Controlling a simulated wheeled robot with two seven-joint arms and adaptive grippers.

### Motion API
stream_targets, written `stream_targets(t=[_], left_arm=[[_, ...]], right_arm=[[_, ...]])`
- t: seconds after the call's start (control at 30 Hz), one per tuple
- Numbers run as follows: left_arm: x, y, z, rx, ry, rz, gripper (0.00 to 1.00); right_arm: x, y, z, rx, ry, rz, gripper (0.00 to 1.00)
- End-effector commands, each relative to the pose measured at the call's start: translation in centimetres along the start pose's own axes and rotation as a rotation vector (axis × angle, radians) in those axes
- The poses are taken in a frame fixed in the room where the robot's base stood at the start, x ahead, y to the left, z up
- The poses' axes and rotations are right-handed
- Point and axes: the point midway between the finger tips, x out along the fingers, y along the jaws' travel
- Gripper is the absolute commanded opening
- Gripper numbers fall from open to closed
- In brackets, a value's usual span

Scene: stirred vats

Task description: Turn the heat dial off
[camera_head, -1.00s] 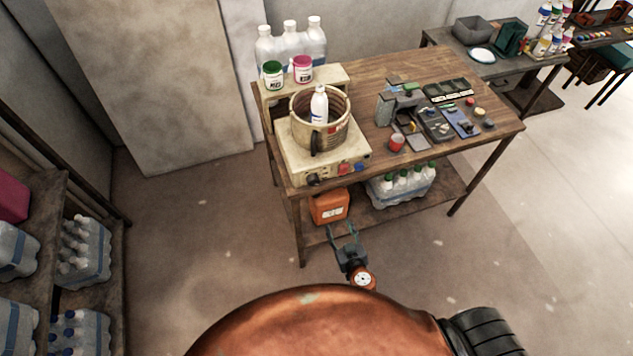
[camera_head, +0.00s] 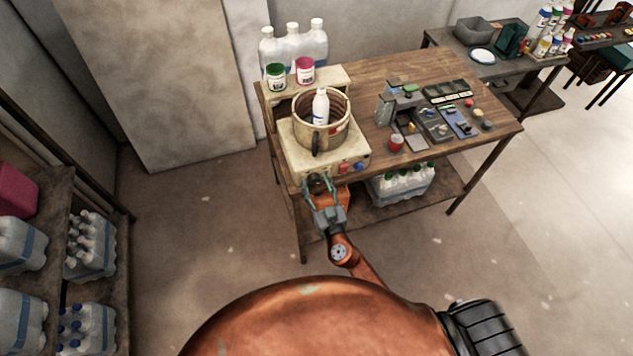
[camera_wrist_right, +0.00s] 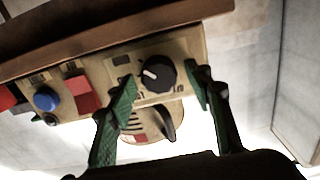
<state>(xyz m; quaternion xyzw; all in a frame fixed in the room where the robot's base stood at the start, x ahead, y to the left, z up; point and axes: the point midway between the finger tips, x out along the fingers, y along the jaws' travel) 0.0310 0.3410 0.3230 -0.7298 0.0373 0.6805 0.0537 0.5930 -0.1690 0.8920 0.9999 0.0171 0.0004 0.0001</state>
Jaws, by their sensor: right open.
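The heat dial (camera_wrist_right: 156,74) is a round black knob with a white pointer mark on the front panel of the cream heater unit (camera_head: 297,158). In the right wrist view the pointer aims toward the upper left of the picture. My right gripper (camera_head: 320,183) is open at the front of the unit, with the dial (camera_head: 316,184) between its fingertips in the head view. In the right wrist view the green fingers (camera_wrist_right: 160,90) stand on either side of the dial; contact cannot be told. My left gripper is not in view.
Red and blue buttons (camera_head: 343,168) sit beside the dial. A pot (camera_head: 338,137) with a white bottle (camera_head: 320,106) in it stands on the unit. The wooden table (camera_head: 440,165) holds small items; wrapped bottles (camera_head: 405,181) are on its lower shelf.

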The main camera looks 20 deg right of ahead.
Motion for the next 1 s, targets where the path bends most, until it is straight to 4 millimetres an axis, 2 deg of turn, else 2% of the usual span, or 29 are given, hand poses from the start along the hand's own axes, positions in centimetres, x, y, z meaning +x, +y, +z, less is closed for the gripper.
stream_targets(t=[0.27,0.87,1.0], left_arm=[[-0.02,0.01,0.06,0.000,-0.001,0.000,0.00],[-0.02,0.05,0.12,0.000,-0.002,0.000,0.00],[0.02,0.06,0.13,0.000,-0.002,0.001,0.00]], right_arm=[[0.20,0.01,0.08,0.001,-0.001,0.000,0.47],[0.17,0.03,0.07,0.000,-0.001,0.000,0.06],[0.17,0.02,0.08,-0.003,-0.001,0.000,0.05]])
